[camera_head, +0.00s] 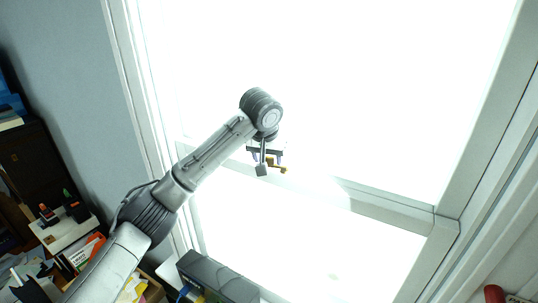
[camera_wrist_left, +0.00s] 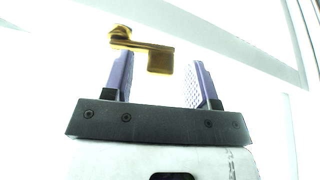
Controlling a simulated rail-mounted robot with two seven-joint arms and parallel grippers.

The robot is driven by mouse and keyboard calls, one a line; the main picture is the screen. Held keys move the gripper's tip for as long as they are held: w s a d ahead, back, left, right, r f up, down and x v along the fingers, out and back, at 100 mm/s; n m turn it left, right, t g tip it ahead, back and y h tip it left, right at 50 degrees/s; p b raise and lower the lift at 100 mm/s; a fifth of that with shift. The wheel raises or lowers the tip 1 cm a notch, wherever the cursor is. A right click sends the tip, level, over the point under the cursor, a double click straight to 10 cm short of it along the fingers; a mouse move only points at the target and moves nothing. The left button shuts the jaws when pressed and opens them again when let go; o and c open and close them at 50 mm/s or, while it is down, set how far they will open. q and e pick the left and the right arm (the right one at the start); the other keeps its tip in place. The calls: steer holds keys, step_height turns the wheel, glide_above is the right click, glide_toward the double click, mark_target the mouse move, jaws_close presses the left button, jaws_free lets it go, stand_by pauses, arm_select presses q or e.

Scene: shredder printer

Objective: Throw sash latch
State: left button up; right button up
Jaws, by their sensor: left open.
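The sash latch (camera_head: 279,166) is a small brass piece on the window's middle rail. In the left wrist view the latch (camera_wrist_left: 158,58) shows a round knob end at upper left and a square block hanging between the finger pads. My left gripper (camera_head: 267,165) is at the latch, with its two purple-padded fingers (camera_wrist_left: 158,80) apart, one on each side of the block. A gap shows between the block and each pad. My arm partly hides the rail left of the latch. My right gripper is not in view.
The bright window has a white meeting rail (camera_head: 385,208) and a frame at right. A dark grey machine (camera_head: 215,280) stands below the window. At lower left are a cluttered desk, a small white organizer (camera_head: 62,233) and papers. The space before the glass is clear.

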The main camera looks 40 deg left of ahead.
arm_select(q)
steer(key=c, duration=0.9)
steer(key=shift+w+a+m+h, duration=0.1)
steer(key=shift+w+m+h, duration=0.2)
steer(key=shift+m, duration=0.45)
steer(key=shift+w+a+m+h, duration=0.1)
steer(key=shift+w+m+h, duration=0.15)
steer(key=shift+m, duration=0.5)
steer(key=shift+t, duration=0.3)
steer(key=o, duration=0.9)
